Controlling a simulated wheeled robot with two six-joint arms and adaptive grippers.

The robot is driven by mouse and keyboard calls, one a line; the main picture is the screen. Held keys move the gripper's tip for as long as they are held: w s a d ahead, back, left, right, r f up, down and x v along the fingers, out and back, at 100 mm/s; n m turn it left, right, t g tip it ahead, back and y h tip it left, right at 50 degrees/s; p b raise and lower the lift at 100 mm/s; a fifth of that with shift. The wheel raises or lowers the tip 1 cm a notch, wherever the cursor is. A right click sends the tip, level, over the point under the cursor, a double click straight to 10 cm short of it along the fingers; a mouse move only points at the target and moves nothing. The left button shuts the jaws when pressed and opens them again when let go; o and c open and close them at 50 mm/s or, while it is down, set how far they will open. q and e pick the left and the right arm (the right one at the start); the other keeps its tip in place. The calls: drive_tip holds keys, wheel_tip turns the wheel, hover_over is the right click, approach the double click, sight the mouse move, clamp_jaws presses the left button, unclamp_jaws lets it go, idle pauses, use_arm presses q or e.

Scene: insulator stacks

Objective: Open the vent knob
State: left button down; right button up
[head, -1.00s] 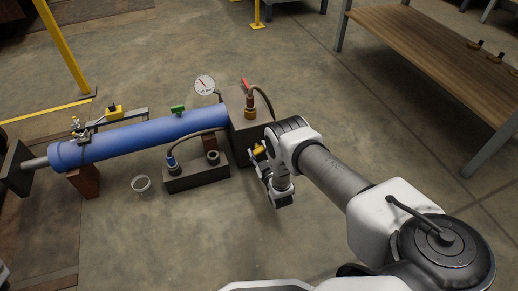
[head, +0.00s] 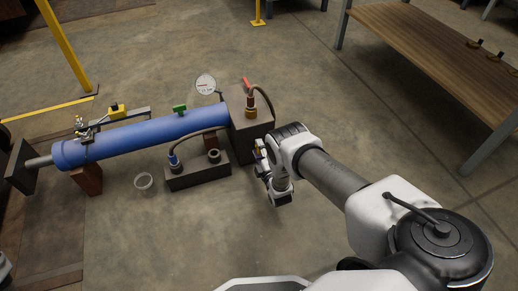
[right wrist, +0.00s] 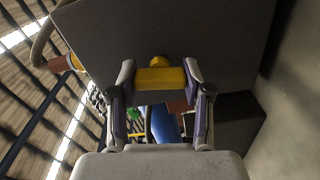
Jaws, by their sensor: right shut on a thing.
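The yellow vent knob (right wrist: 158,79) is a short bar on a small stem on the side of a grey block (right wrist: 190,30). In the right wrist view my right gripper (right wrist: 160,74) has one finger on each end of the knob and is shut on it. In the head view the right gripper (head: 263,158) is at the right side of the block (head: 241,137), and the knob is almost wholly hidden there. My left gripper is not in view.
A blue cylinder (head: 135,136) runs left from the block. A round gauge (head: 205,84) and a hose fitting (head: 250,108) stand by the block. A grey manifold (head: 198,174) and a small ring (head: 144,181) lie in front. The floor below is clear.

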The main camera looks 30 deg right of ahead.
drive_tip(key=shift+n, duration=1.1)
drive_tip(key=o, duration=1.2)
drive_tip(key=shift+c, duration=0.2)
drive_tip(key=shift+s+f, duration=0.1)
drive_tip(key=v, duration=1.1)
drive_tip(key=shift+s, duration=0.4)
